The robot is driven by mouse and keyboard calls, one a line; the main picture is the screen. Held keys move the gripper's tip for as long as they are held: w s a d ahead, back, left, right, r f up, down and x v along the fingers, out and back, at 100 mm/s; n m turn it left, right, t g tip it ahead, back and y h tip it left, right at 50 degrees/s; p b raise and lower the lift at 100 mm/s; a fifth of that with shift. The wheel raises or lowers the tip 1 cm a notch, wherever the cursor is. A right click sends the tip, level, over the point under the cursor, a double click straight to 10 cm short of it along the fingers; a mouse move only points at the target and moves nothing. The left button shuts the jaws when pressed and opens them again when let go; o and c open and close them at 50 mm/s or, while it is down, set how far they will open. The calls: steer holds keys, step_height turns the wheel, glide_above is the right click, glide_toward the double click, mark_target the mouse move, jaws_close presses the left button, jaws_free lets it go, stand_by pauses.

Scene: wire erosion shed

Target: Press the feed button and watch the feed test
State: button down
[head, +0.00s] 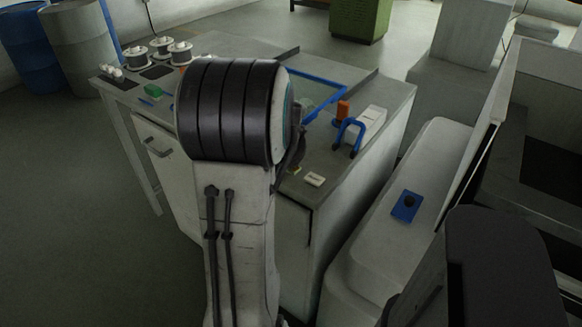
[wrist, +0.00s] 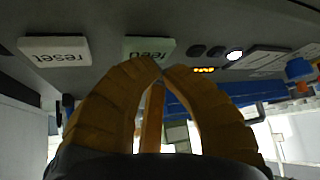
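The feed button (wrist: 150,46) is a pale green plate with upside-down lettering at the top of the wrist view. A white reset plate (wrist: 56,50) lies to the left. Right of the feed button are two dark round lamps, a lit white lamp (wrist: 234,56) and a small orange display (wrist: 204,70). In the head view my arm hides the gripper.
A blue plate with a black knob (head: 405,206) sits on a pale machine cover to the right. Floor is clear at the left.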

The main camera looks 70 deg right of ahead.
steer(key=shift+f, duration=0.2)
steer(key=shift+r, duration=0.25)
stand_by(0.4)
steer(key=shift+r+p, duration=0.35)
steer(key=shift+r, duration=0.3)
steer(key=shift+r+p, duration=1.75)
steer(key=shift+r, duration=0.75)
steer(key=shift+f, duration=0.1)
